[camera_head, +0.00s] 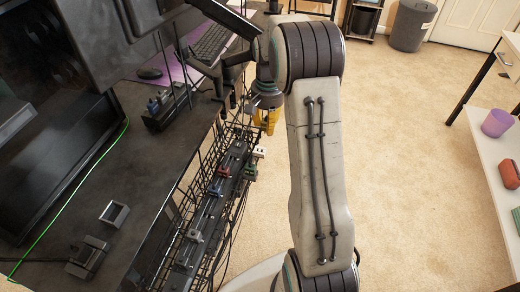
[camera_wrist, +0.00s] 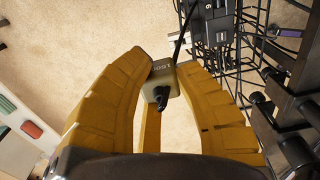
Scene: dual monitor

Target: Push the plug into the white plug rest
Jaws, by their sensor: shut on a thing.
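My gripper (camera_wrist: 168,68) is shut on the plug (camera_wrist: 161,80), a small pale block with dark marking and a black cable end, pinched between the yellow fingertips in the wrist view. In the head view my gripper (camera_head: 268,118) is beyond the desk's right edge, beside the wire cable tray; the arm partly hides it. A small pale block (camera_head: 259,152) shows just below it; I cannot tell if this is the held plug. A small pale square frame (camera_head: 114,213), seemingly the white plug rest, lies on the dark desk at lower left, well apart from my gripper.
The wire tray (camera_head: 195,205) with a power strip and several plugs hangs along the desk's edge; it also shows in the wrist view. A black device (camera_head: 87,257) and monitors occupy the desk (camera_head: 150,205). The carpet (camera_head: 420,180) at right is clear.

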